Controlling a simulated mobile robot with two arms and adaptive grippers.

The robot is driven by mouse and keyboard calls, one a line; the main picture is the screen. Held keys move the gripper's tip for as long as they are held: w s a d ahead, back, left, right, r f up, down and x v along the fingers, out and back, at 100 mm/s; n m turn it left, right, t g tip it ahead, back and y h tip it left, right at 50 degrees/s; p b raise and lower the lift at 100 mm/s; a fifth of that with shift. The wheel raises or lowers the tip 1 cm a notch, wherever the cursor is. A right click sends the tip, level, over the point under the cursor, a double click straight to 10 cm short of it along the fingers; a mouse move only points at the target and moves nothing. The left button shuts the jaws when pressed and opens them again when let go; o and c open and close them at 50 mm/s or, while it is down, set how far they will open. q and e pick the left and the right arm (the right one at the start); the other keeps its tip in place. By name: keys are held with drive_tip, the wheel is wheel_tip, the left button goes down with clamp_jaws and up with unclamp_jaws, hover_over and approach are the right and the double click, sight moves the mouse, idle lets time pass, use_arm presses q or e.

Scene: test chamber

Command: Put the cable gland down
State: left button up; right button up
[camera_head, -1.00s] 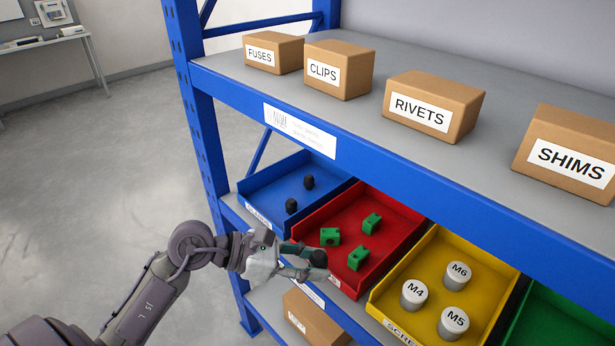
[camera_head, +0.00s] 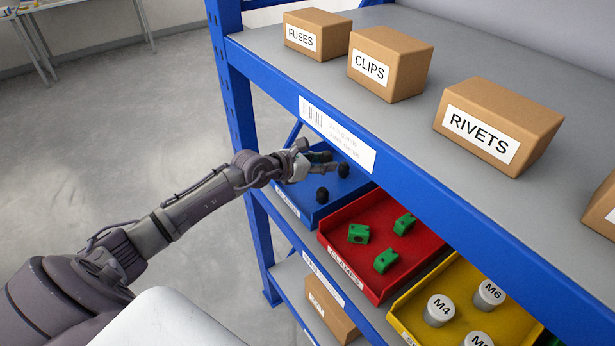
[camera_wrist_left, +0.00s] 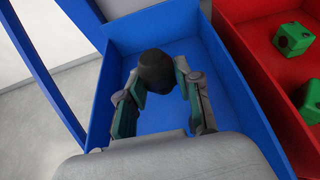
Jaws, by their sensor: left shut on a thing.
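My left gripper (camera_head: 325,162) reaches into the blue bin (camera_head: 292,200) on the middle shelf. Its fingers are shut on a black cable gland (camera_head: 343,170). The left wrist view shows this dark gland (camera_wrist_left: 157,70) between the fingertips, above the blue bin floor (camera_wrist_left: 158,117). I cannot tell whether it touches the floor. Another black gland (camera_head: 322,194) stands in the bin, in front of the gripper. A further gland of the bin is not clearly seen apart from the held one. My right gripper is not in view.
The red bin (camera_head: 335,242) with green clamps adjoins on the right, then a yellow bin (camera_head: 408,305) with labelled cylinders. The upper shelf edge (camera_head: 400,190), close above the bins, carries cardboard boxes (camera_head: 390,65). A blue upright (camera_head: 236,120) stands left.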

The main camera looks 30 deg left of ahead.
use_arm(q)
drive_tip(key=b, duration=0.2)
hover_over(300, 184)
drive_tip(key=f, duration=0.4)
drive_tip(key=shift+w+d, duration=0.15)
drive_tip(key=shift+d, duration=0.1)
drive_tip(key=shift+a, duration=0.2)
drive_tip(key=shift+a+f, duration=0.1)
drive_tip(key=shift+f, duration=0.25)
wheel_tip(300, 184, down, 3)
drive_tip(key=shift+f, duration=0.4)
drive_tip(key=o, duration=1)
drive_tip(key=shift+o, duration=0.2)
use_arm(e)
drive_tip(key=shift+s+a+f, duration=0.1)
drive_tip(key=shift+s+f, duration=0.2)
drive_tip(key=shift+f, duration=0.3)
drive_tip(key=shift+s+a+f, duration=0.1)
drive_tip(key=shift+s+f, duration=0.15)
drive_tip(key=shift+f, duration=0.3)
use_arm(q)
drive_tip(key=shift+r, duration=0.1)
